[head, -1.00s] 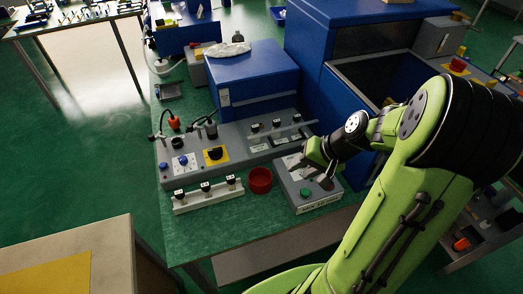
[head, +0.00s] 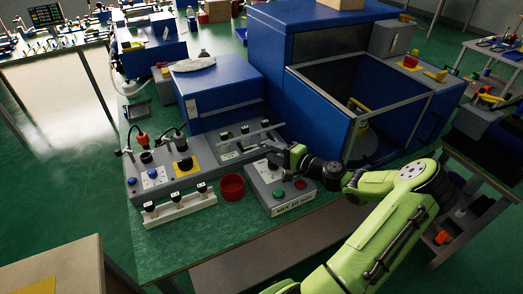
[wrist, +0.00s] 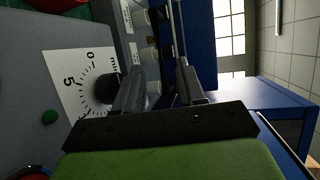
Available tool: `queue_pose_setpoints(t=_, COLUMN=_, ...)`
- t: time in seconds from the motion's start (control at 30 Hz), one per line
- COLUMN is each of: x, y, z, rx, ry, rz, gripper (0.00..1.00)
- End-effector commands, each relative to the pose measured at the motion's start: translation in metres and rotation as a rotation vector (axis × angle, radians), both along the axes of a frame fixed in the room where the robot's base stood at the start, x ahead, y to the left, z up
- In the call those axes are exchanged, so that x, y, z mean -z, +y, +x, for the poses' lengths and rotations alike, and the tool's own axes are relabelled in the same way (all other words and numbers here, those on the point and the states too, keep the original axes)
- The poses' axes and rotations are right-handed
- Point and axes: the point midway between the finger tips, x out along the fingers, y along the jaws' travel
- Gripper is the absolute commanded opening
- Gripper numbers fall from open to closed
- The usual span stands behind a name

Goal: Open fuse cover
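The fuse cover (head: 250,134) appears as a thin pale bar, with a clear-looking lid, along the fuse section of the grey control panel (head: 180,180). Dark fuse holders (head: 245,129) stand beside it. In the wrist view, a long narrow edge, probably the cover's (wrist: 177,30), runs up beyond the fingers. My gripper (head: 272,151) is just right of the fuse section, above the back of the grey dial box (head: 292,209). In the wrist view its two fingers (wrist: 160,85) are apart with a gap between them. I see nothing clearly held. Whether a finger touches the cover cannot be told.
The dial box has a black knob (wrist: 107,88), green button (head: 279,194) and red button (head: 300,184). A blue cabinet (head: 215,92) rises behind the panel. A large open blue press housing (head: 310,105) stands to the right.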

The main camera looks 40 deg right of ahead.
Motion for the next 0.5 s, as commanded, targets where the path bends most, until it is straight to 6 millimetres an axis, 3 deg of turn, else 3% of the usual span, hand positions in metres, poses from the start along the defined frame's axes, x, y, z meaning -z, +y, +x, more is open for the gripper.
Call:
queue_pose_setpoints(t=0.1, x=0.006, y=0.004, z=0.027, rx=-0.004, ry=-0.001, rz=0.0, gripper=0.39)
queue_pose_setpoints(t=0.2, x=0.009, y=0.005, z=0.041, rx=-0.003, ry=0.0, rz=0.0, gripper=0.39)
queue_pose_setpoints(t=0.5, x=0.009, y=0.006, z=0.049, rx=0.0, ry=0.001, rz=0.0, gripper=0.39)
